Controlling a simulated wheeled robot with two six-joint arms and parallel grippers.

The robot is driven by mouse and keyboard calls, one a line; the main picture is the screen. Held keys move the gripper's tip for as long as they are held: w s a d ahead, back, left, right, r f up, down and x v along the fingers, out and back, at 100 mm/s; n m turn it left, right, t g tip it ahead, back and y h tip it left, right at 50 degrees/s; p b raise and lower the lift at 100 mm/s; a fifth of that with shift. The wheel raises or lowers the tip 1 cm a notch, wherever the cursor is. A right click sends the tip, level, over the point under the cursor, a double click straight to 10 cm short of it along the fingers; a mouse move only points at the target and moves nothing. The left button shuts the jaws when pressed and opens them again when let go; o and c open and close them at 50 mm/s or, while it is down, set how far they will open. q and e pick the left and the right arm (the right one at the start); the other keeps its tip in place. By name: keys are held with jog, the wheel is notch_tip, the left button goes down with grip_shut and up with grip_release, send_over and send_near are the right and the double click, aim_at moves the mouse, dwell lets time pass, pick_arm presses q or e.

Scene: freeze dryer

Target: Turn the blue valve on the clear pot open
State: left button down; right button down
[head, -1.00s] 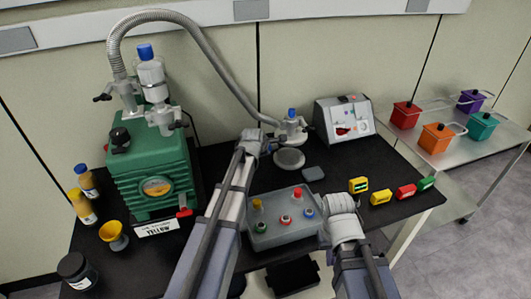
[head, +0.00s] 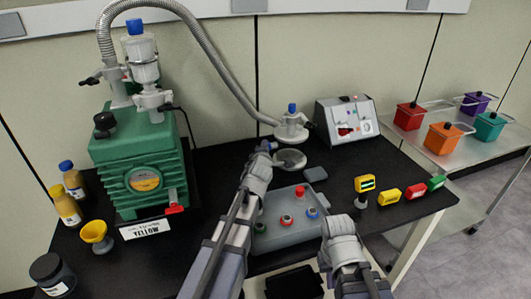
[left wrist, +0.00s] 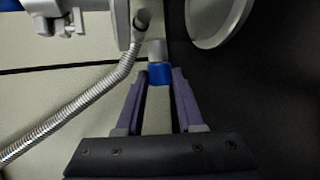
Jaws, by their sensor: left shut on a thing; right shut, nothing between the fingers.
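The clear pot (head: 290,159) is a round, pale dish shape at the back middle of the black table, below the white hose fitting. Its pale rim also shows at the top of the left wrist view (left wrist: 243,20). The blue valve (left wrist: 160,74) is a small blue knob on a pale stem. My left gripper (left wrist: 160,76) is shut on it, with a purple finger on each side. In the head view my left gripper (head: 267,147) is at the pot's left side. My right gripper (head: 361,201) is shut and empty, right of the grey tray and close to a yellow block.
A green pump (head: 143,165) stands at the left, its ribbed hose (head: 215,62) arching to the white fitting (head: 291,128). A grey tray (head: 285,237) with vials lies in front of the pot. A control box (head: 344,119) stands behind right; coloured blocks (head: 389,194) line the right edge.

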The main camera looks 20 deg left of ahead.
dwell(0.4)
pick_arm(q)
jog(key=c, duration=0.5)
grip_release()
jog(key=shift+s, duration=0.1)
jog(key=p+v, duration=0.2)
jog(key=v, duration=0.5)
jog(key=shift+s+r, duration=0.1)
jog(key=shift+s, duration=0.2)
